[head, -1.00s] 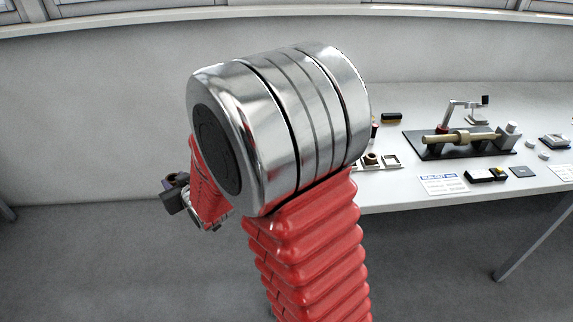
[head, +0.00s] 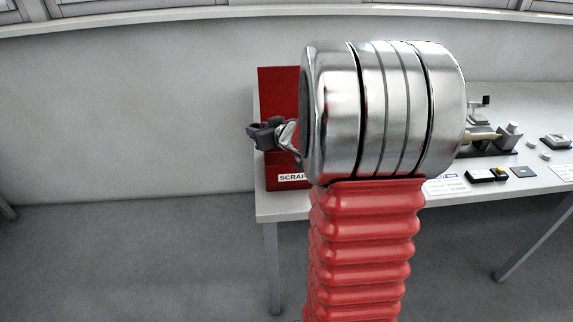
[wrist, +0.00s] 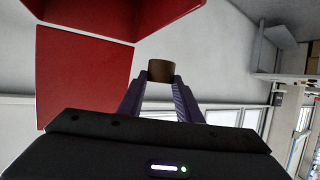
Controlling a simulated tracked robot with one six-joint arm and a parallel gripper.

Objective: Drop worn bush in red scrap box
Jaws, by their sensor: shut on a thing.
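The red scrap box (head: 277,85) stands on the left end of the bench, with a white "SCRAP" label on its front; my arm hides its right part. My gripper (head: 254,132) is in front of the box's left side in the head view. In the wrist view my gripper (wrist: 160,80) is shut on the worn bush (wrist: 161,70), a small brown ring between the fingertips. The red box (wrist: 85,75) fills the upper left of the wrist view, apart from the bush. The bush cannot be made out clearly in the head view.
The white bench (head: 290,206) runs to the right. A plain wall stands behind. The floor left of the bench is clear.

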